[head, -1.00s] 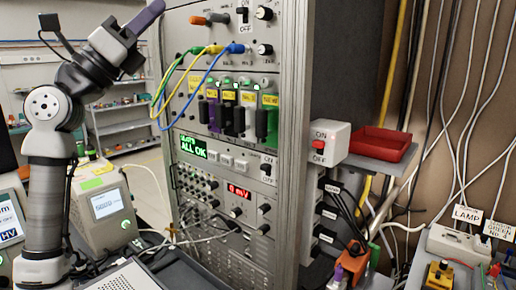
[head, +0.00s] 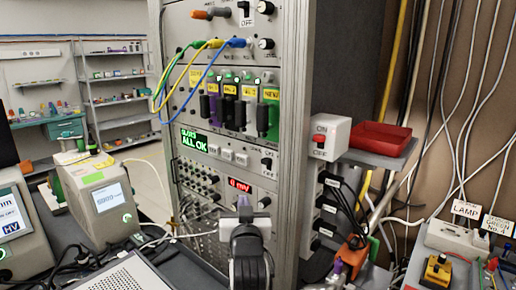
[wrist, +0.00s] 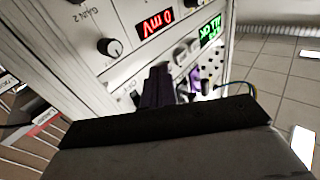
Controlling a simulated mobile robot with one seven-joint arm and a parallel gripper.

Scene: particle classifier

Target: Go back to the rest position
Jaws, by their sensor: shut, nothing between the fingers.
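My gripper (head: 244,202) is low in front of the rack in the head view. The rack (head: 297,140) stands upright, with a green "ALL OK" display (head: 194,143) and a red "0 mV" display (head: 239,185). My gripper hides part of the lower panel. I cannot tell how far the fingertips are from it.
Blue, yellow and green cables (head: 176,75) loop out from the rack's left side. A box with a red switch (head: 329,137) and a red tray (head: 380,139) sit to its right. A device with a screen (head: 100,198) stands at left. Loose cables lie at the lower right.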

